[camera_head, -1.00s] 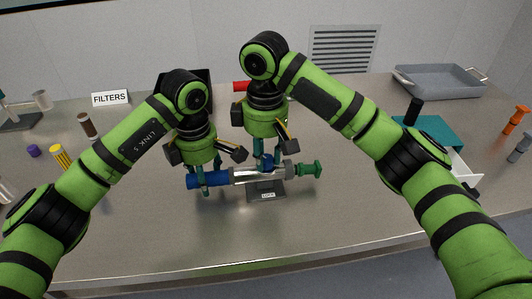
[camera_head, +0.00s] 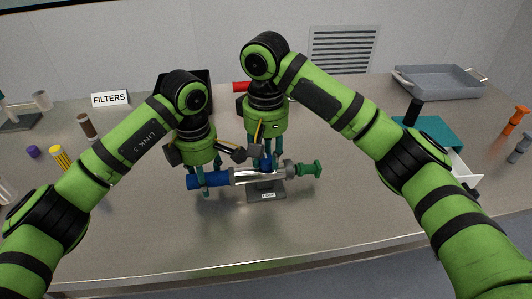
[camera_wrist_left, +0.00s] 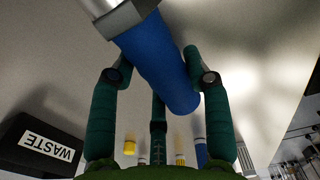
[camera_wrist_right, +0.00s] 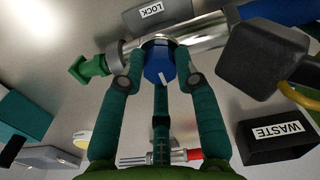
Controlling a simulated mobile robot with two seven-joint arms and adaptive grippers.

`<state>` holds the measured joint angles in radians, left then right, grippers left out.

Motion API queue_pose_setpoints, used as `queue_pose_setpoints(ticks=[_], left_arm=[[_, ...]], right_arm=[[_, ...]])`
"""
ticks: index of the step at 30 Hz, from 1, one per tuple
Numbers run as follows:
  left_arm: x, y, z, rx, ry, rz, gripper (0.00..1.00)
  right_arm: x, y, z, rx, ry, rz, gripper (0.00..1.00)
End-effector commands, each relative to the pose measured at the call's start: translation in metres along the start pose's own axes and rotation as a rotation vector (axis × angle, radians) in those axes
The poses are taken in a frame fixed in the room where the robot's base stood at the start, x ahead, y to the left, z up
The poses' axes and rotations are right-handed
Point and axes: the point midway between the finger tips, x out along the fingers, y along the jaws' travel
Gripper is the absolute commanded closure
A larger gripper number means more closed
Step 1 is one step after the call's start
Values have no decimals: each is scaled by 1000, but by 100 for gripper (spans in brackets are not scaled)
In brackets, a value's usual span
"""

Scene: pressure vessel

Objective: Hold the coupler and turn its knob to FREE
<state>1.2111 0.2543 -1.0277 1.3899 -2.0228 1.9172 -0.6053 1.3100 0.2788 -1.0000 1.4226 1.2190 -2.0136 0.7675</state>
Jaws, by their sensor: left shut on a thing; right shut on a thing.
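The coupler is a silver cylinder (camera_head: 258,175) with a blue grip section (camera_head: 205,180) at its left and a green end (camera_head: 309,169) at its right. It lies level over a dark stand with a LOCK label (camera_head: 268,196). My left gripper (camera_head: 203,184) is shut around the blue section, which also shows between its fingers in the left wrist view (camera_wrist_left: 160,65). My right gripper (camera_head: 266,164) points down and is shut on the blue knob (camera_wrist_right: 158,62) on the coupler's top. A white mark shows on the knob. My fingers partly hide the knob in the head view.
A black WASTE box (camera_wrist_right: 275,140) stands behind the coupler. A FILTERS sign (camera_head: 110,99) stands at the back left, a grey tray (camera_head: 440,82) at the back right. The front of the table is clear.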

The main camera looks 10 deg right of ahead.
Motion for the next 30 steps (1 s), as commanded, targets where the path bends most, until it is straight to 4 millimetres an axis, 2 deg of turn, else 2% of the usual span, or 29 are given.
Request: queue_pose_setpoints(ticks=[1, 14, 15, 16, 26, 30], left_arm=[[-2, -2, 6, 19, -13, -1, 99], [-2, -3, 6, 20, -11, -2, 99], [-2, -3, 6, 20, -11, -2, 99], [-2, -3, 6, 20, -11, -2, 99], [-1, -1, 2, 9, -5, -1, 99], [-1, -1, 2, 7, -4, -1, 99]], right_arm=[[1, -2, -2, 7, 7, -5, 100], [1, -1, -2, 16, 8, -3, 100], [1, -1, -2, 16, 8, -3, 52], [1, -1, -2, 16, 8, -4, 44], [-1, 0, -1, 14, 6, -1, 44], [-14, 1, -2, 15, 9, 0, 44]])
